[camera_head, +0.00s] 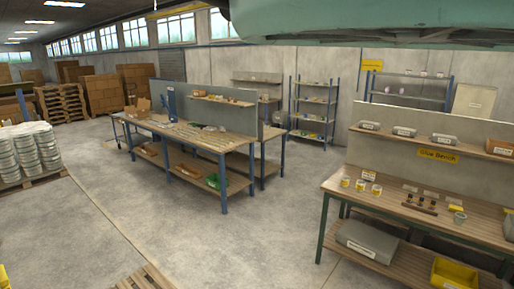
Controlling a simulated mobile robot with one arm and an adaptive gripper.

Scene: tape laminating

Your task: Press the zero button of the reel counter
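I cannot make out a reel counter or a zero button in the head view. A workbench (224,140) with a slatted wooden top stands in the middle distance. A tall blue upright thing (171,104) stands near its far left end, too small to identify. Small items lie on the bench top, also too small to name. My gripper is not in view.
The glue bench (462,229) stands at the right with jars and a yellow bin (454,273). Shelving (313,112) stands behind. Stacked white buckets (29,150) are at the left. A pallet (146,279) lies at the bottom. Open concrete floor (185,225) lies between.

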